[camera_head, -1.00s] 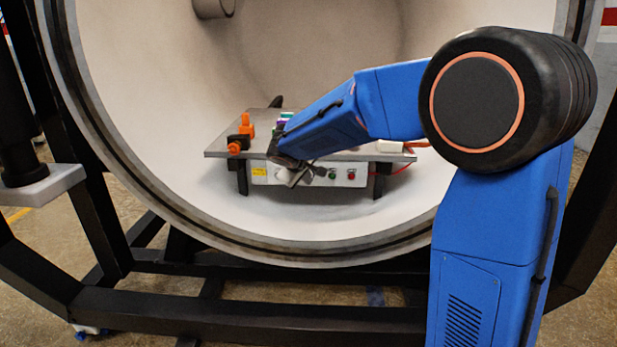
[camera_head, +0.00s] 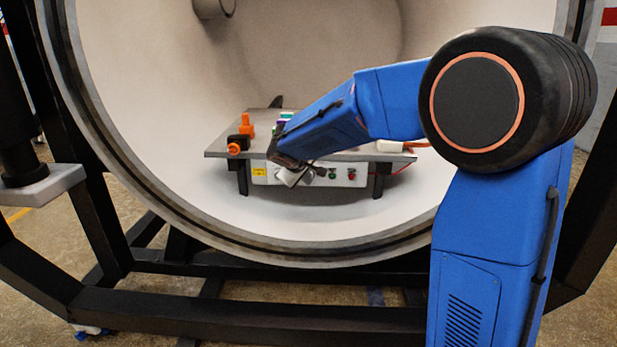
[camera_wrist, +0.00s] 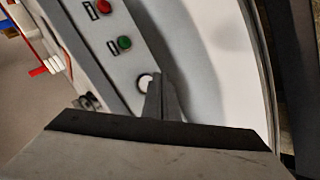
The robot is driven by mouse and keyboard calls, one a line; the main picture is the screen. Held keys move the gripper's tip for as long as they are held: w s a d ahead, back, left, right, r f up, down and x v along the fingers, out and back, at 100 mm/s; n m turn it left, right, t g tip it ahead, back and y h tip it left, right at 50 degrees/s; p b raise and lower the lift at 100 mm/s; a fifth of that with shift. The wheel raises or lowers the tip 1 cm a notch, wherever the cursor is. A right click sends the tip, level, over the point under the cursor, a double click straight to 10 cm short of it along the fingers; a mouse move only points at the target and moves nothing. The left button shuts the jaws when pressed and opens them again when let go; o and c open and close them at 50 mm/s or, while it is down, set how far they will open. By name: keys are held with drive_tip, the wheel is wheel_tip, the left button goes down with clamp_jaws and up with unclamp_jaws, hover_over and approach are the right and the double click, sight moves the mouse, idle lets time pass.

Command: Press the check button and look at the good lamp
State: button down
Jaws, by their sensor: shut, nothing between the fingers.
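The front panel (camera_head: 343,179) under the table top carries a red lamp (camera_head: 351,174) and a green lamp (camera_head: 332,174). In the wrist view the red lamp (camera_wrist: 104,7), the green lamp (camera_wrist: 124,42) and a white round button (camera_wrist: 145,81) stand in a row. I take the white one as the check button; no writing is readable. My gripper (camera_wrist: 160,82) is shut and empty, its tips right beside the white button and partly covering it. I cannot tell whether they touch it. The green lamp is taken as the good lamp; whether it is lit is unclear.
The table (camera_head: 222,150) stands inside the round furnace chamber (camera_head: 130,110). Orange and black clamps (camera_head: 240,143) sit on its left part. A yellow label (camera_head: 259,172) is at the panel's left. The chamber rim (camera_head: 300,254) runs in front, below my arm.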

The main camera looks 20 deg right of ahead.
drive_tip(key=shift+w, duration=0.15)
idle(0.6)
drive_tip(key=shift+w+d, duration=0.15)
drive_tip(key=shift+w, duration=0.1)
drive_tip(key=shift+w+d, duration=0.1)
drive_tip(key=shift+w, duration=0.25)
idle(0.8)
drive_tip(key=shift+s, duration=0.1)
drive_tip(key=shift+s+a, duration=0.25)
drive_tip(key=shift+s, duration=0.4)
drive_tip(key=shift+s, duration=0.1)
drive_tip(key=s, duration=0.1)
drive_tip(key=s+a, duration=0.1)
drive_tip(key=s, duration=0.2)
drive_tip(key=shift+s+a, duration=0.25)
drive_tip(key=shift+s, duration=0.05)
idle(0.4)
idle(0.4)
